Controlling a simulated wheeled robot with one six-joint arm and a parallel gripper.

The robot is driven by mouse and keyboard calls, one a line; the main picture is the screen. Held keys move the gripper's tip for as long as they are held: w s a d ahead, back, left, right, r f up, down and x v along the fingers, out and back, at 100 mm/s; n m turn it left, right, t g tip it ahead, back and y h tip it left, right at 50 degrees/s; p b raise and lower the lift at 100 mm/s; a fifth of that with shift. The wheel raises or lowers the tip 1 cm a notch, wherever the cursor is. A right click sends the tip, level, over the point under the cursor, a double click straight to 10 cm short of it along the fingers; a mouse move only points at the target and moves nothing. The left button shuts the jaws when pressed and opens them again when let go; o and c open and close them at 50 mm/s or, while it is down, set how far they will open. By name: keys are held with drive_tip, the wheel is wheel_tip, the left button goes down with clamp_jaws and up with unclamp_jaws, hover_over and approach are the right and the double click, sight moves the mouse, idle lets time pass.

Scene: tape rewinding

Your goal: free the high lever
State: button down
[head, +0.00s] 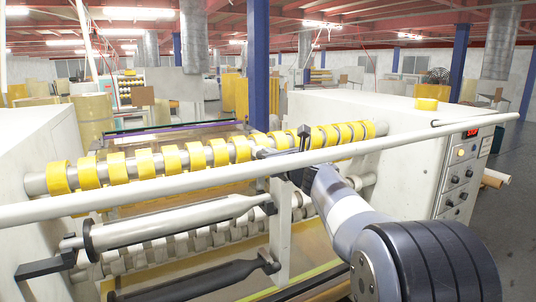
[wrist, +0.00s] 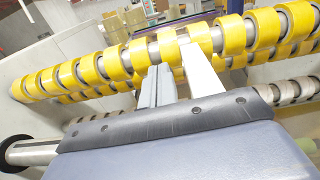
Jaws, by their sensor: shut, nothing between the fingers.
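Two winding shafts stand one above the other at the front of the machine in the head view. The upper pale shaft (head: 175,222) has a black lever-like arm (head: 45,265) at its left end and a black bracket (head: 268,207) at its right end. The lower dark shaft (head: 190,281) ends in a similar black bracket (head: 270,263). I cannot tell for sure which part is the high lever. My gripper (head: 285,157) is above and right of these, near the yellow tape rolls.
A long pale rail (head: 180,186) crosses the front of the machine, close to my gripper. A bar of yellow tape rolls (head: 172,158) runs behind it. A white control cabinet (head: 425,170) with knobs bounds the right side. Open floor (head: 510,200) lies beyond it.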

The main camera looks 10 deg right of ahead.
drive_tip(key=b+v, duration=0.2)
drive_tip(key=v, duration=0.8)
drive_tip(key=shift+w+a, duration=0.1)
drive_tip(key=p+x, duration=0.2)
drive_tip(key=x, duration=0.8)
drive_tip(key=shift+w, duration=0.25)
